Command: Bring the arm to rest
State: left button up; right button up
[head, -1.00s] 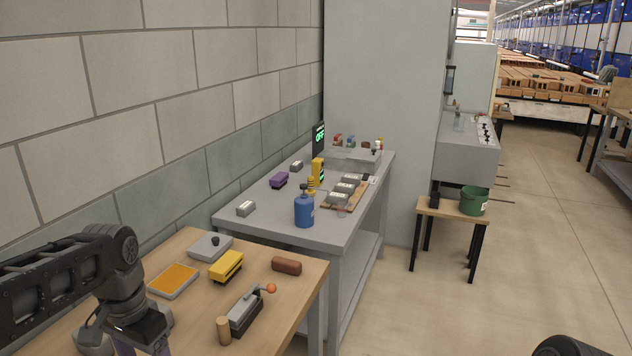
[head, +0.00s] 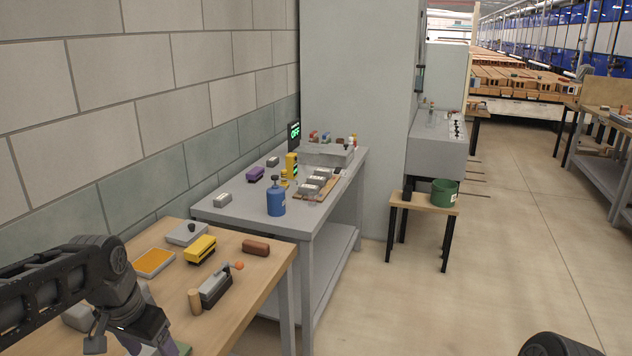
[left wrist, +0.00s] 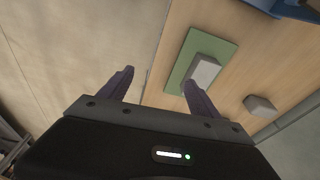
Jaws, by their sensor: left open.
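My left arm comes in from the left in the head view, over the near end of the wooden table (head: 240,284). Its gripper (head: 150,346) points down, and the tips run off the lower edge. In the left wrist view my left gripper (left wrist: 158,82) has its two purple fingers wide apart with nothing between them. A grey block (left wrist: 204,72) on a green mat (left wrist: 225,48) lies on the wooden surface beyond the right finger, apart from it as far as I can tell. My right gripper is not in view; only a dark part shows at the lower right.
The wooden table holds a yellow block (head: 200,249), a brown block (head: 256,247), an orange pad (head: 154,262), a lever device (head: 216,286) and a wooden cylinder (head: 195,301). A grey bench (head: 318,220) with a blue bottle (head: 276,200) stands behind.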

pick_arm(q)
jog(key=w+d+f+n+t+h, duration=0.25)
jog(key=w+d+f, duration=0.35)
jog(key=d+f, duration=0.3)
jog(key=s+d+f, duration=0.1)
jog(key=d+f, duration=0.2)
jog(key=f, duration=0.3)
jog(key=s+d+f, duration=0.2)
jog(key=d+f, duration=0.1)
jog(key=f, duration=0.4)
jog(key=s+d+f+g, duration=0.1)
jog(key=s+d+f, duration=0.2)
jog(key=s+f, duration=0.2)
jog(key=s+d+f+n+g+h, duration=0.1)
jog(key=s+d+f, duration=0.2)
jog(key=s+f, duration=0.3)
jog(key=s+d+f+n+g, duration=0.1)
jog(key=s+f, duration=0.4)
jog(key=s, duration=0.6)
jog(key=d+g, duration=0.1)
jog(key=d, duration=0.1)
jog(key=shift+s+d+f, duration=0.3)
jog(key=shift+d, duration=0.1)
